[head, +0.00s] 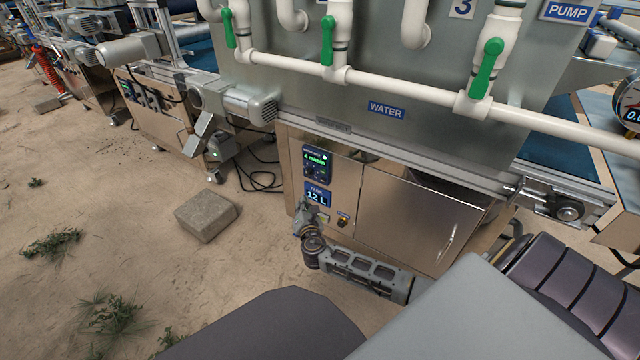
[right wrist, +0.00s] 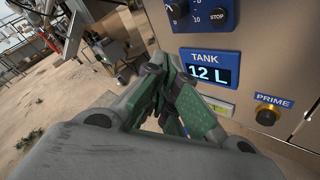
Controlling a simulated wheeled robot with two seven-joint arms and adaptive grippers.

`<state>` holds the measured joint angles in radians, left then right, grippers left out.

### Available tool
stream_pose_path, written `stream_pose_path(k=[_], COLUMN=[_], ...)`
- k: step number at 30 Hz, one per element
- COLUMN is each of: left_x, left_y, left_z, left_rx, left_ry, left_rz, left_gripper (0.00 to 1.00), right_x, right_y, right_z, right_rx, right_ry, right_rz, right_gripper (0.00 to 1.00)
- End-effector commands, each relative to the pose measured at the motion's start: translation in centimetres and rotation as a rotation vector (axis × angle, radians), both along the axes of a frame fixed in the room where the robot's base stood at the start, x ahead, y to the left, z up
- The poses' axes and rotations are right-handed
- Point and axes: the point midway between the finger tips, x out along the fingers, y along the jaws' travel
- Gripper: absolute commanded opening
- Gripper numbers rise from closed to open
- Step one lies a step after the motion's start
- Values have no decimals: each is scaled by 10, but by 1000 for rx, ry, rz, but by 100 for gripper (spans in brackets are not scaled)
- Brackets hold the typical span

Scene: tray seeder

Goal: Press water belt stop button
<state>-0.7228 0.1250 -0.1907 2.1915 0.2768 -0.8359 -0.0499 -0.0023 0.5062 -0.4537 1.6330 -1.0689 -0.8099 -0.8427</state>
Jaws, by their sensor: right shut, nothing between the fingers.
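The blue water belt panel (head: 315,163) is on the steel cabinet front under the WATER label, with a green readout above a dial. In the right wrist view, its lower part shows at the top edge, with the black STOP button (right wrist: 217,15) at its right side. My right gripper (head: 305,208) is in front of the cabinet, beside the lower left of the blue TANK display (head: 318,196). In the right wrist view, its green-padded fingers (right wrist: 163,62) are shut and empty, left of the TANK display reading 12 L. I see no contact with the button. My left gripper is out of view.
A PRIME button (right wrist: 267,114) with a yellow ring is to the lower right of the TANK display. White pipes with green valve handles (head: 327,40) run above. A concrete block (head: 206,215) lies on the sandy ground at left. Black cables (head: 262,178) lie beside the cabinet.

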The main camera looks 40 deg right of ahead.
Motion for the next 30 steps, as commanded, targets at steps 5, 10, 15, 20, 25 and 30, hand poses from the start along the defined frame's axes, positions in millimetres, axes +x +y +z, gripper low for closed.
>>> stream_pose_path(k=[5,10,15,20,25,30], left_x=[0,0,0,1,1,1], left_y=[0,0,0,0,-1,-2], left_z=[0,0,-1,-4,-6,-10], left_rx=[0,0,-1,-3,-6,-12], left_ry=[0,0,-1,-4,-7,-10], left_rz=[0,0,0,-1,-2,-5], left_gripper=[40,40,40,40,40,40], right_x=[0,0,3,6,12,18], right_y=[0,-1,-6,-16,-29,-44], right_z=[0,0,0,0,-1,-1], right_rx=[0,0,1,0,0,-1], right_ry=[0,1,0,0,1,0], right_rz=[0,-1,-1,-1,-1,-1], right_gripper=[0,0,0,0,0,0])
